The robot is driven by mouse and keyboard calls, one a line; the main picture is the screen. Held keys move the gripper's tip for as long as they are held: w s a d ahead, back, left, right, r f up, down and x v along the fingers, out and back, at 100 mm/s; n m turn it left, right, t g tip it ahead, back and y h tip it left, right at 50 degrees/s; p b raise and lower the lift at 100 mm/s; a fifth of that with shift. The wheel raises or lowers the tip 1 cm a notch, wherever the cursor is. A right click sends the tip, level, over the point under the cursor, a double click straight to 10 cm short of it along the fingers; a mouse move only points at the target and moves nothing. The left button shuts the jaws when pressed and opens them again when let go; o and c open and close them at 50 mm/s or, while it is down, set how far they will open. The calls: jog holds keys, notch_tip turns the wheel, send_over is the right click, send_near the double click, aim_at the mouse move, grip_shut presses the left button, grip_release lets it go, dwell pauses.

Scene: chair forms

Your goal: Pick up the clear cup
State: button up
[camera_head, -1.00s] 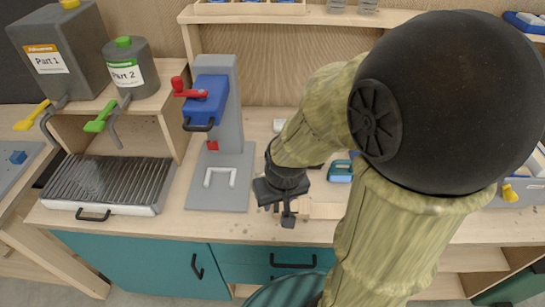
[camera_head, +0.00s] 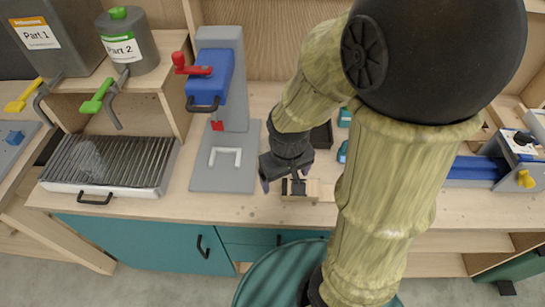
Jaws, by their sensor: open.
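My gripper (camera_head: 284,187) is open, pointing down near the front edge of the workbench (camera_head: 225,208). No object shows clearly between the fingers.
A grey and blue press (camera_head: 221,85) with a red handle stands left of my gripper. A ribbed metal tray (camera_head: 108,163) and two dispensers, Part 1 (camera_head: 50,38) and Part 2 (camera_head: 128,45), are further left. A blue vise (camera_head: 475,172) is at right.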

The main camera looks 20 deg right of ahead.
jog(key=f+n+g+h+b, duration=0.1)
jog(key=f+n+h, duration=0.1)
jog(key=f+n, duration=0.1)
jog(key=a+f+n+h+b, duration=0.1)
jog(key=f+n+h, duration=0.2)
jog(key=n, duration=0.2)
jog(key=a+f+n+g+h+b, duration=0.1)
jog(key=f+n+h, duration=0.2)
jog(key=shift+s+a+f+n+g, duration=0.1)
jog(key=shift+s+f+n+g, duration=0.2)
jog(key=shift+s+n, duration=0.1)
jog(key=w+a+n+t+h, duration=0.1)
jog(key=n, duration=0.1)
jog(key=w+a+n+t+h+b, duration=0.1)
jog(key=n+t+h, duration=0.1)
jog(key=w+a+f+n+t+h+b, duration=0.1)
jog(key=n+h, duration=0.1)
jog(key=shift+w+a+t, duration=0.2)
jog(key=shift+w+t, duration=0.15)
jog(key=shift+t, duration=0.05)
jog(key=w+a+n+t, duration=0.1)
jog(key=a+n+t, duration=0.1)
jog(key=w+a+n+t, duration=0.1)
jog(key=a+n+t, duration=0.1)
jog(key=a+t, duration=0.1)
jog(key=w+a+n+t+h+b, duration=0.1)
jog(key=a+n+t, duration=0.1)
jog(key=shift+a+r, duration=0.15)
jog(key=shift+r, duration=0.1)
